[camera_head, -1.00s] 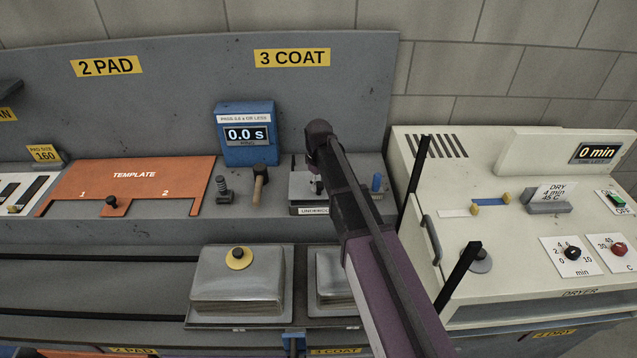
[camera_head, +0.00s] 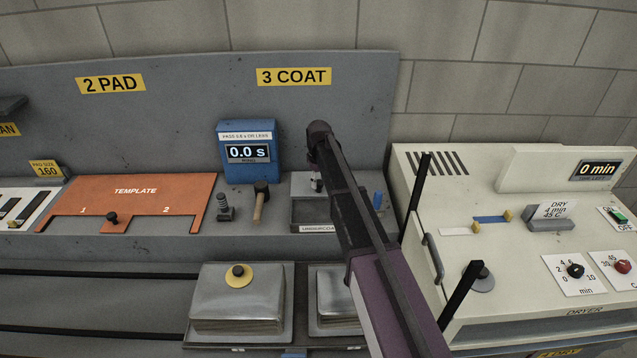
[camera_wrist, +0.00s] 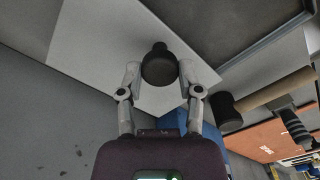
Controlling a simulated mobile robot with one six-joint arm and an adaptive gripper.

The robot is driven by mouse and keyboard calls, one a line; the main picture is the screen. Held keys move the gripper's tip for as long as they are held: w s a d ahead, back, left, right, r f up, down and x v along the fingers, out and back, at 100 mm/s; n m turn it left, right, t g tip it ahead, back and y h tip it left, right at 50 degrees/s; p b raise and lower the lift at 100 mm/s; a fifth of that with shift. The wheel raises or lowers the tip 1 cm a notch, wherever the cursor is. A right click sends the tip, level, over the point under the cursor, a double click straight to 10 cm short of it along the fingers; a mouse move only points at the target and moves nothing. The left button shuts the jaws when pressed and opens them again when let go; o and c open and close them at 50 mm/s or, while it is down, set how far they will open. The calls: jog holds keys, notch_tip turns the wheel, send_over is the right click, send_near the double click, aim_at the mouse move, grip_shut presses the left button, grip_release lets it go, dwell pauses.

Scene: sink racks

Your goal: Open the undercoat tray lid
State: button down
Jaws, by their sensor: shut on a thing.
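The undercoat tray (camera_head: 316,229) stands at the back of the bench below the "3 COAT" sign, its front label partly covered by my arm. Its pale grey lid (camera_head: 302,208) has a dark round knob, which shows clearly in the wrist view (camera_wrist: 158,65). My gripper (camera_head: 316,182) is at the lid; in the wrist view (camera_wrist: 158,75) its two fingers are shut on the knob from both sides. The lid looks raised or tilted, but my arm hides its right side, so I cannot tell how far.
The dryer (camera_head: 500,260) is further right.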

jog(key=shift+c, duration=1.3)
grip_release()
jog(key=shift+s, duration=0.15)
jog(key=s, duration=0.8)
jog(key=shift+s, duration=0.35)
jog(key=shift+s+r+p, duration=0.3)
jog(key=shift+r+p, duration=0.35)
jog(key=shift+r, duration=0.05)
notch_tip(320, 180, up, 13)
jog(key=p, duration=1.3)
jog(key=shift+s+d+f+m+b, duration=1.35)
jog(key=shift+s+d+f+b, duration=0.95)
jog(key=shift+s+f+b, duration=0.55)
jog(key=shift+s+d+f+m+b, duration=1.3)
jog(key=shift+s+d+f+b, duration=1.2)
jog(key=shift+s, duration=0.65)
jog(key=shift+s+d+f+m+b, duration=1.35)
jog(key=shift+s+d+f+b, duration=0.8)
jog(key=shift+s+f+b, duration=0.75)
jog(key=shift+s+r, duration=0.1)
jog(key=shift+r, duration=0.05)
